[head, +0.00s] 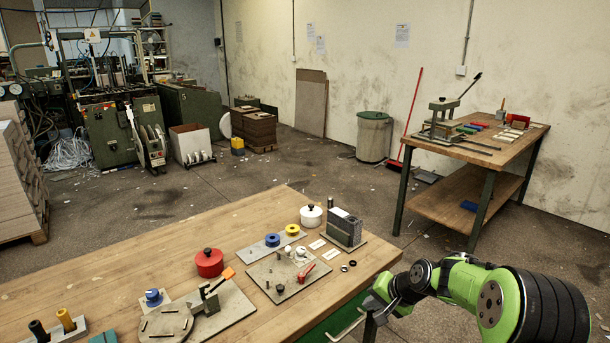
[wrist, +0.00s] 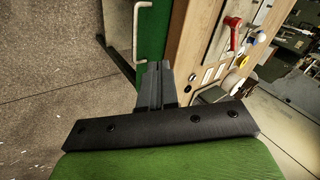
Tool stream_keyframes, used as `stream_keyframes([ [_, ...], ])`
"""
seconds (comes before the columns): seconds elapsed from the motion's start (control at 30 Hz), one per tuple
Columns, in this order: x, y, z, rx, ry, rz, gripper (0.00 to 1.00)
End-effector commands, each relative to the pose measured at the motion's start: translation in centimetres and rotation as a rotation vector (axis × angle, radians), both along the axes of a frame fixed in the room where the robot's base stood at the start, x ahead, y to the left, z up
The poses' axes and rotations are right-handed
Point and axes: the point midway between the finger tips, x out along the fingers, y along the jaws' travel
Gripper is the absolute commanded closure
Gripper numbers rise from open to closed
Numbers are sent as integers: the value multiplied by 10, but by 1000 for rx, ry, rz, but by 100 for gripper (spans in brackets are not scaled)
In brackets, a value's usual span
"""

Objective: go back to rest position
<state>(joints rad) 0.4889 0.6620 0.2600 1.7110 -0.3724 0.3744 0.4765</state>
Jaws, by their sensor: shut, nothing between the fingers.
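My gripper (head: 374,303) is at the lower right of the head view, beside the right edge of the wooden workbench (head: 115,260). In the wrist view my gripper (wrist: 154,68) shows its two dark fingers together, with nothing between them. The fingers are over the bench's green side, near a pale bar handle (wrist: 143,32). The green-and-dark arm is bent and clear of the parts on the bench.
The bench carries a red pot (head: 209,263), a white pot (head: 311,216), a grey block (head: 344,228) and a plate with a red lever (head: 306,273). A second table (head: 464,156) stands at the back right. Open floor lies between them.

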Motion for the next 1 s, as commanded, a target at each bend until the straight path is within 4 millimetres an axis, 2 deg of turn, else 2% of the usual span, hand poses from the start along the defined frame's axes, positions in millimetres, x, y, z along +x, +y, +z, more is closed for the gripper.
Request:
stream_keyframes([
  [0.03,-19,10,39,-80,-8,54,100],
  [0.1,-49,20,78,-184,-10,121,100],
  [0.17,-78,27,109,-267,-13,171,100],
  [0.2,-98,31,128,-318,-17,200,100],
  [0.27,-131,36,154,-388,-23,238,100],
  [0.3,-154,38,169,-431,-28,260,100],
  [0.37,-189,40,189,-488,-37,293,100],
  [0.4,-212,41,200,-520,-43,311,100],
  [0.5,-270,40,217,-582,-62,356,100],
  [0.6,-314,37,222,-615,-77,389,100],
  [0.7,-338,34,219,-628,-85,410,100],
  [0.8,-347,33,217,-631,-87,419,100],
  [1.0,-346,33,216,-631,-86,418,100],
])
